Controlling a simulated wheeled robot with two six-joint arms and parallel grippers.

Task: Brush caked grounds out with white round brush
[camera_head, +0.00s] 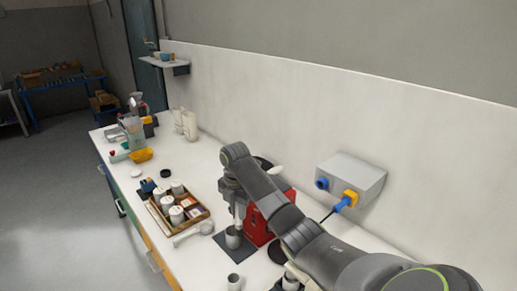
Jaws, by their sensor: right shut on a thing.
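My right arm reaches in from the lower right, and its gripper (239,207) points down above a grey metal cup (233,240). The gripper is shut on a thin pale thing, which fits the white round brush (238,222); its lower end is at or in the cup's mouth, and I cannot tell whether it touches the inside. The cup stands upright on a dark mat (228,252) in front of a red machine (257,228), which my arm partly covers. Caked grounds cannot be made out. My left gripper is not in view.
A wooden tray (157,213) with several white canisters stands left of the mat, with a pale scoop-like tool (190,234) beside it. A small cup (234,282) is near the front edge. A grey wall box (352,176) with plugs hangs at right.

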